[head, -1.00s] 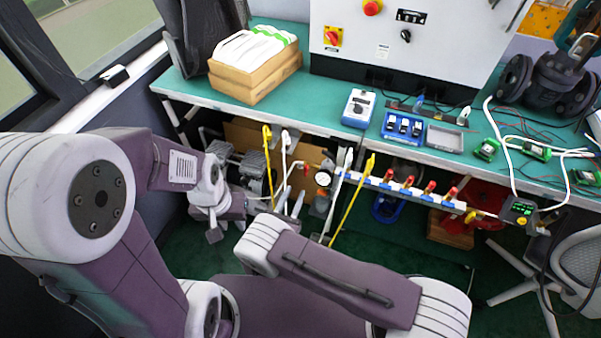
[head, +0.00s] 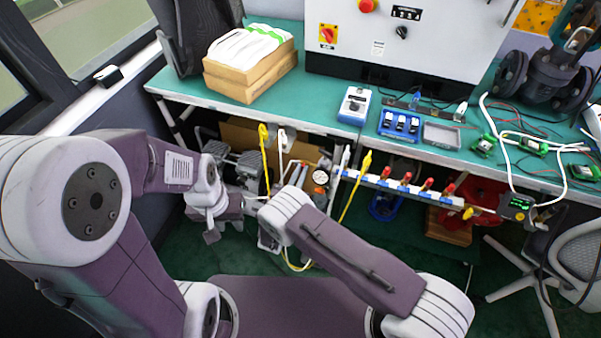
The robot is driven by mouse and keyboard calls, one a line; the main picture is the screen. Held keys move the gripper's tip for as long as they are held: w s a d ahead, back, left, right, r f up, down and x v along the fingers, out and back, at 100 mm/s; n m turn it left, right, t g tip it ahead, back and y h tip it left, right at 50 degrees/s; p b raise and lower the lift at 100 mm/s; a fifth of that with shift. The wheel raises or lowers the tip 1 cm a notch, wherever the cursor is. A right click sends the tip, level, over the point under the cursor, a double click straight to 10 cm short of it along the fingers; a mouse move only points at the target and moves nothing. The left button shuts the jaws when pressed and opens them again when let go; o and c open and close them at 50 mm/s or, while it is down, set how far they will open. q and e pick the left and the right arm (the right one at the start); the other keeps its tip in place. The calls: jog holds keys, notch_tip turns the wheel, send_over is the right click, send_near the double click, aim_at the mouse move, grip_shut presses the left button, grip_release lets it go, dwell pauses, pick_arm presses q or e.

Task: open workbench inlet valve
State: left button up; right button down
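A white and blue manifold rail (head: 393,186) runs along the bench's front edge and carries several small red-handled valves (head: 405,178). A yellow fitting (head: 468,213) is at its right end, beside a small device with a green display (head: 517,203). I cannot tell which part is the inlet valve. A round gauge (head: 320,178) is below the bench, left of the rail. My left gripper (head: 213,233) hangs below the bench at the left, apart from the rail; its fingers are too small to read. My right forearm crosses the middle, and its gripper is hidden or indistinct behind it.
The green bench top (head: 330,122) holds cardboard boxes (head: 250,75), a blue tray (head: 399,125), a grey tray (head: 441,135) and a control cabinet (head: 410,40). Yellow hoses (head: 355,188) hang in front of the bench. A chair (head: 575,265) stands at right.

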jog(key=shift+m, duration=0.4)
jog(key=shift+s+d+f+m+b, duration=0.1)
jog(key=shift+d+f+m+b, duration=0.15)
jog(key=shift+m, duration=2.55)
jog(key=shift+s+d+f+m+b, duration=0.15)
jog(key=shift+m+b, duration=0.15)
jog(key=shift+m, duration=2.5)
jog(key=shift+d+f+m+b, duration=0.2)
jog(key=shift+m+b, duration=0.05)
jog(key=shift+m, duration=2.85)
jog(key=c, duration=1.5)
grip_release()
